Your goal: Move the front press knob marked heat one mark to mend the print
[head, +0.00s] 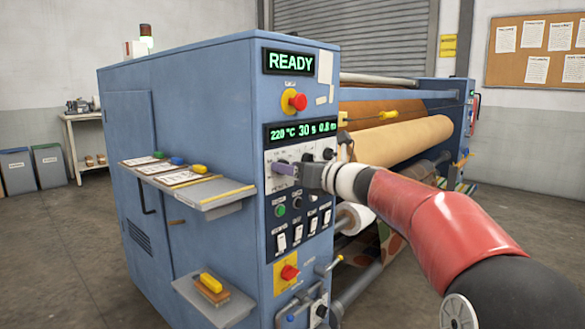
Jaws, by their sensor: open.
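The blue calender press (185,95) stands in the middle of the head view. Its front panel has a green display (301,130) reading about 220 °C, 30 s and 0.8, and an upper screen reading READY (288,62). Below the green display is a pale panel (272,157) with a row of dark knobs; their labels are too small to read. My gripper (281,169) is at the left part of this knob row, open, with its fingers close to the panel. It hides the knob there, and I cannot tell whether it touches it.
A red stop button (297,101) sits above the display and another (289,272) lower down. Switches (298,233) are just below my gripper. A shelf (215,201) with cards sticks out at left. Rollers (400,142) lie behind my arm at right. Floor is clear at front left.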

